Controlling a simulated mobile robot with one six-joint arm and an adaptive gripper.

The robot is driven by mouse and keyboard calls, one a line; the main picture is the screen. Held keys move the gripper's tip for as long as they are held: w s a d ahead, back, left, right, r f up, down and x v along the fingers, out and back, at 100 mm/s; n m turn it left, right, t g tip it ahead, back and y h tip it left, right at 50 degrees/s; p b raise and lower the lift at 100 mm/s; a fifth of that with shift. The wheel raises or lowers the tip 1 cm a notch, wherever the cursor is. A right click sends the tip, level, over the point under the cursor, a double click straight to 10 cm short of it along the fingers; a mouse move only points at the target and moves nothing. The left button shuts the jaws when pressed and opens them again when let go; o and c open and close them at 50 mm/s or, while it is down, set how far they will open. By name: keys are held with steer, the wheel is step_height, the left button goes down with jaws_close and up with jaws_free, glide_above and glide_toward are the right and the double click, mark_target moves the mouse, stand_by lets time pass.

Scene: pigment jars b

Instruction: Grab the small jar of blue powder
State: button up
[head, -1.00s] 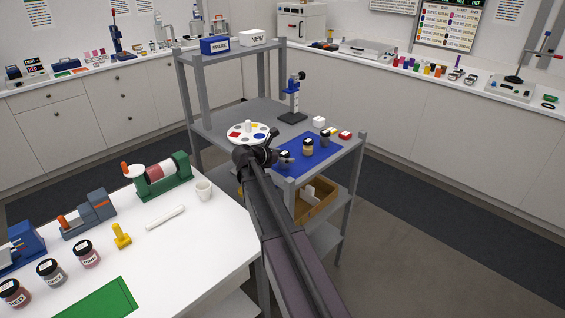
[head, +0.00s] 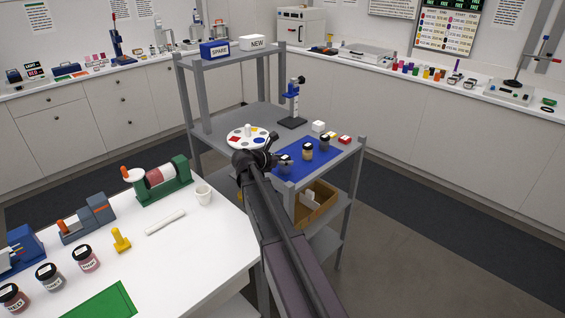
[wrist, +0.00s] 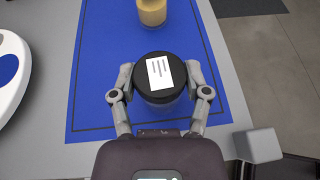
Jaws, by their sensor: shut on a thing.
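My gripper (wrist: 160,92) is shut on a small jar with a black lid (wrist: 160,72) and a white label on top, one finger on each side. The jar's body is mostly hidden under the lid; the strip that shows looks greyish, and I cannot tell if its powder is blue. In the head view the same jar (head: 285,164) is at the near end of the blue mat (head: 321,160), beside my gripper (head: 274,157). I cannot tell whether it touches the mat.
An ochre jar (head: 308,151) and a dark grey jar (head: 324,143) stand behind on the mat. A round white palette (head: 236,131) lies left of my gripper. A blue stand (head: 292,110) rises at the back of the shelf. Grey posts edge the cart.

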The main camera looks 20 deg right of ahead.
steer(key=shift+r+p, duration=1.3)
steer(key=shift+r, duration=0.1)
steer(key=s+a+r+p, duration=0.2)
steer(key=s, duration=1.4)
